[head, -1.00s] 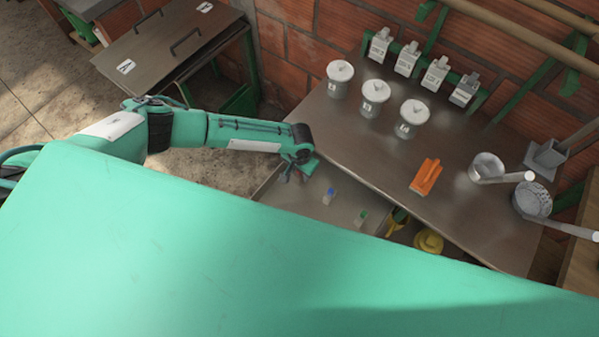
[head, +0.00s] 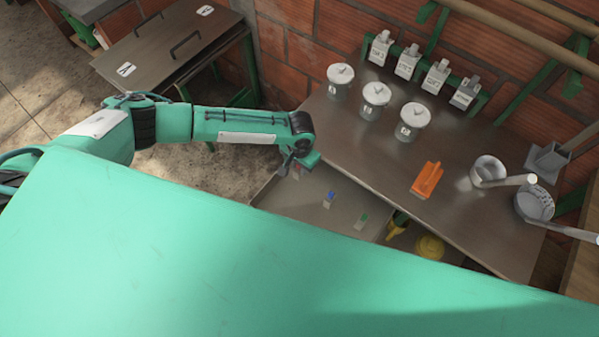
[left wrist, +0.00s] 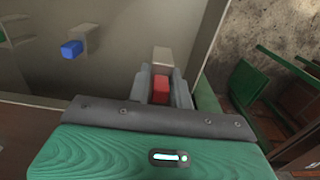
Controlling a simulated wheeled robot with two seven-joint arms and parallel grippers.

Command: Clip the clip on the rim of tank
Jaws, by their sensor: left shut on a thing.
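My left gripper (head: 290,166) is over the left part of an open metal drawer (head: 283,205) below the worktop. In the left wrist view, its fingers (left wrist: 163,82) are shut on a red clip (left wrist: 161,88) with a pale end (left wrist: 162,55) pointing away from the palm. A blue clip (head: 330,196) and a green clip (head: 362,218) lie in the drawer. The blue one also shows in the left wrist view (left wrist: 72,48). I cannot make out a tank with certainty. My right gripper is not in view.
The metal worktop (head: 455,215) holds lidded canisters (head: 376,95), an orange block (head: 426,180) and metal ladles (head: 489,170). Yellow items (head: 430,245) sit beside the clips, below the worktop. A metal-topped table (head: 160,55) with handles stands at the back left.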

